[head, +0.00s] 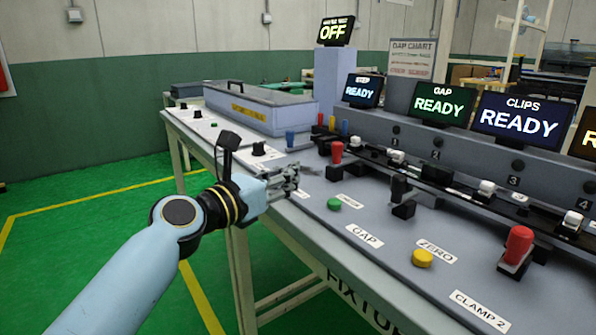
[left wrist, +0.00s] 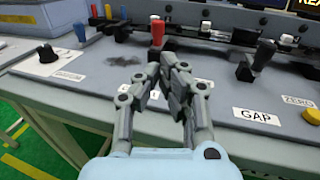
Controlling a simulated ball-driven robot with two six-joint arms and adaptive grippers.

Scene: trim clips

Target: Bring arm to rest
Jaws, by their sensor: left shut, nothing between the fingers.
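My left arm reaches in from the lower left of the head view. Its gripper (head: 292,180) is over the near edge of the grey fixture bench (head: 375,275), beside the black knob and the green button. The fingers are shut with nothing between them; the left wrist view shows their tips together (left wrist: 172,62). A red-handled clamp (head: 337,152) stands upright just beyond the fingertips, apart from them as far as I can tell. My right gripper is in neither view.
A yellow button (head: 422,258) and a second red clamp handle (head: 519,240) are on the right of the bench. Screens reading READY (head: 440,104) stand behind the rail. A grey lidded box (head: 262,105) is at the back. Green floor (head: 70,220) left of the bench is clear.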

